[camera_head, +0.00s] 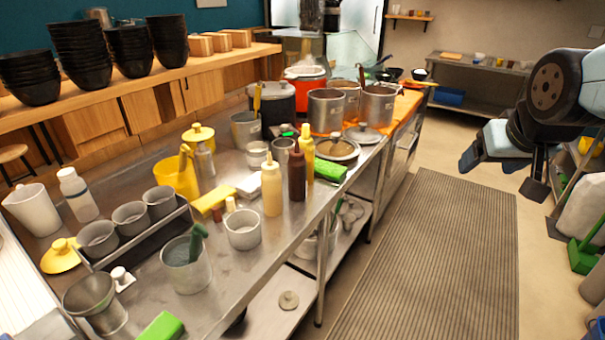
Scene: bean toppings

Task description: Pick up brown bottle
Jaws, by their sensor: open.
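The brown bottle (297,175) stands upright on the steel counter (268,263), near its right edge. It is dark brown with a pointed nozzle. A pale yellow bottle (271,187) stands just left of it, and a brighter yellow bottle (308,155) stands just behind it to the right. My gripper (497,176) is in the upper right of the view, over the floor and well to the right of the counter. It is open, with nothing seen between its fingers, and is far from the brown bottle.
A metal cup (242,230) stands in front of the bottles. A green sponge (327,170) lies to their right, by a lidded pan (337,150). Steel pots (326,110) stand behind. A ribbed mat (440,255) covers the clear floor between counter and arm.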

